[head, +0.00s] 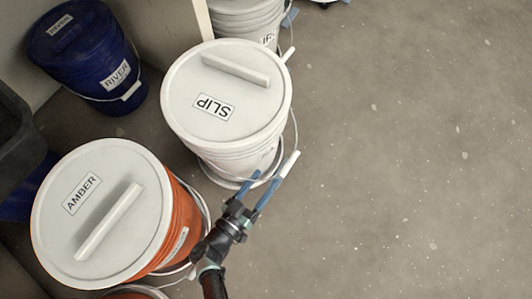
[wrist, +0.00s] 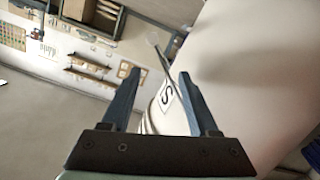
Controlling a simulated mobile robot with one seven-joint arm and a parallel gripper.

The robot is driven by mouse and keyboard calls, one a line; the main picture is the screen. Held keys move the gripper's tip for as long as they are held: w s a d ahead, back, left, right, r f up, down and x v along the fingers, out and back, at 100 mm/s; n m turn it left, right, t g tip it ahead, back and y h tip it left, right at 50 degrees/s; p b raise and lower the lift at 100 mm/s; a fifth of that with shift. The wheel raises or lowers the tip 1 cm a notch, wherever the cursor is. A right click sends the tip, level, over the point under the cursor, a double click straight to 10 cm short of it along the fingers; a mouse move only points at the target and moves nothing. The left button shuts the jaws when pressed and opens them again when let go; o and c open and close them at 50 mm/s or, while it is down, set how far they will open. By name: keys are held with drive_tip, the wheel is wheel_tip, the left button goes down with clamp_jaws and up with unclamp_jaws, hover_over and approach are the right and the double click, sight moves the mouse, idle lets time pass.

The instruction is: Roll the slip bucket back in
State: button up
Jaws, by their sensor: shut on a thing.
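The slip bucket (head: 225,100) is white with a white lid. Its SLIP label reads upside down in the head view. It stands upright on the floor, with a thin white wire handle hanging down its right side to a white grip (head: 291,162). My gripper (head: 271,178) reaches in from below, low at the bucket's front right, with its blue fingers at the handle and shut on it. In the wrist view, the fingers (wrist: 158,90) stand apart, with the wire (wrist: 160,55) and part of the S label between them. The exact contact is hard to see.
An orange AMBER bucket (head: 105,215) with a white lid stands at the lower left, close to my arm. A blue RIVER bucket (head: 85,55) stands at the upper left. Another white bucket (head: 245,20) is behind the slip bucket. The floor on the right (head: 410,160) is clear.

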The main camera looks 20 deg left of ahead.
drive_tip(key=f+v, duration=0.1)
drive_tip(key=v, duration=0.6)
drive_tip(key=shift+s, duration=0.35)
drive_tip(key=shift+d+b, duration=0.1)
drive_tip(key=shift+b, duration=0.2)
idle(0.7)
